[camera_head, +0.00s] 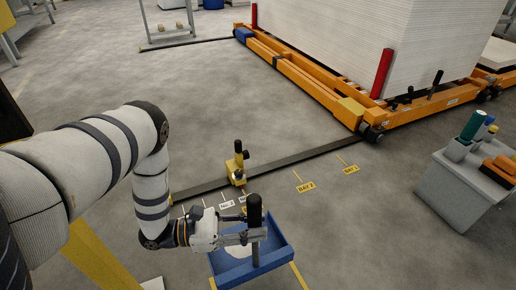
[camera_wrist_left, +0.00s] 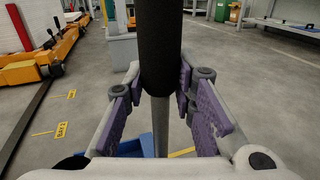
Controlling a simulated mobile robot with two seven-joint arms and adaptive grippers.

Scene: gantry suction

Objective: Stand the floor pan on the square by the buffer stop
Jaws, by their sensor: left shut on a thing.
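The floor pan (camera_head: 268,262) is a blue, shallow, square tray with a pale round patch inside and an upright post with a black grip (camera_head: 254,211). My left gripper (camera_head: 250,237) is shut on this post, just below the black grip. In the left wrist view, the black grip (camera_wrist_left: 159,45) stands upright between the purple finger pads, and a blue corner of the pan (camera_wrist_left: 136,146) shows below. Yellow floor lines (camera_head: 298,276) show beside the pan; a whole square is not visible. My right gripper is out of view.
A grey cabinet (camera_head: 460,190) with tools stands at right. Open floor lies between.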

